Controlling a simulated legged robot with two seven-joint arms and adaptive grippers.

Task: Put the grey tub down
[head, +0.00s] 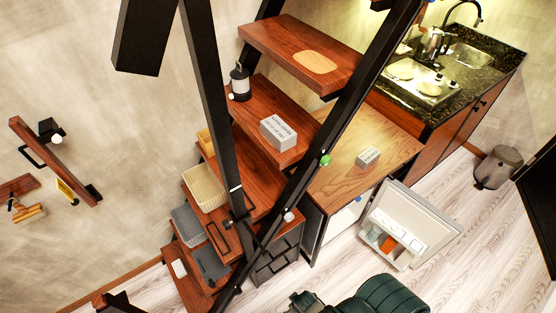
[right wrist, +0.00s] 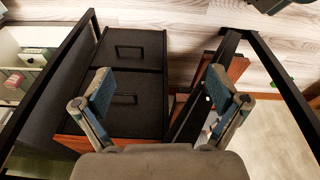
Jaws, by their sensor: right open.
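In the head view a grey tub with a woven-looking side (head: 186,224) stands on a lower wooden stair step, beside and below a cream basket (head: 204,186). A darker grey container (head: 211,266) sits on a step below it; I cannot tell which of the two the task means. My right gripper (right wrist: 160,97) shows in the right wrist view with its two fingers wide apart and nothing between them. Black drawers (right wrist: 128,85) lie beyond the fingers. No grey tub shows in that view. My left gripper is not in view.
Black stair posts (head: 207,90) cross in front of the steps.

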